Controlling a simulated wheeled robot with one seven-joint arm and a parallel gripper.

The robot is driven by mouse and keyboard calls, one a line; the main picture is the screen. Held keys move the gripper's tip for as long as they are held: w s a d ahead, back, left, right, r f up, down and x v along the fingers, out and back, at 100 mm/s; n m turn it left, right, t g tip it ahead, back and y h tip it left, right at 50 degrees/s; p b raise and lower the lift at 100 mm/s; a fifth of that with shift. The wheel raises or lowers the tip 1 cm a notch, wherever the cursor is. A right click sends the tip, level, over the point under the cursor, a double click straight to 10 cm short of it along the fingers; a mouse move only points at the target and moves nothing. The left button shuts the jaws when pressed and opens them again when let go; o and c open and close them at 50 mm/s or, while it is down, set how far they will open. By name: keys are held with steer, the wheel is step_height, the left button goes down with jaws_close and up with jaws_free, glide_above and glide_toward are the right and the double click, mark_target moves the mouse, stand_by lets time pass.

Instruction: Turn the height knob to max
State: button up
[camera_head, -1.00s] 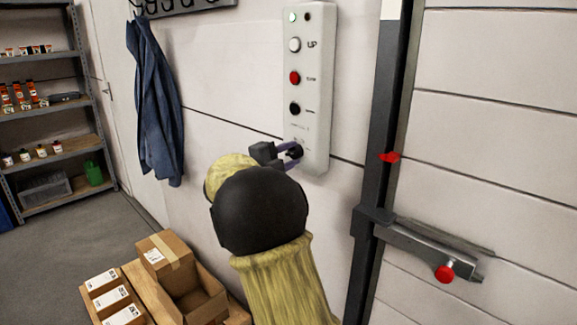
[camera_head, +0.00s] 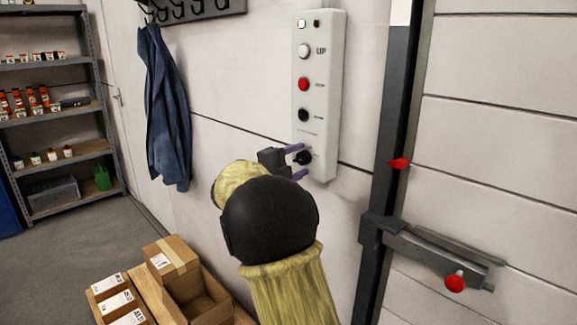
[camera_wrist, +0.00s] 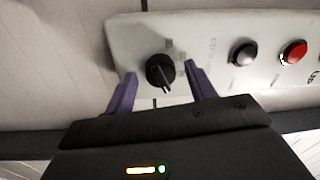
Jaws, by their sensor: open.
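The height knob (camera_head: 303,158) is a black rotary knob at the lower end of a white control panel (camera_head: 331,100) on the wall. In the wrist view the knob (camera_wrist: 160,70) shows a raised grip bar pointing down and slightly right in the picture. My gripper (camera_head: 298,162) is open, with its purple fingers on either side of the knob in the head view. In the wrist view the fingertips (camera_wrist: 161,80) stand to the left and right of the knob, with gaps visible. The scale print around the knob is too small to read.
Above the knob are a black button (camera_head: 303,115), a red button (camera_head: 303,84) and a white UP button (camera_head: 304,51). A dark door post (camera_head: 390,130) with a red-knobbed latch (camera_head: 455,283) stands right. A blue garment (camera_head: 165,110) hangs left. Cardboard boxes (camera_head: 172,262) sit below.

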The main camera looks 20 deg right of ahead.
steer(key=v, duration=1.7)
steer(key=shift+a, duration=0.25)
steer(key=shift+f, duration=0.15)
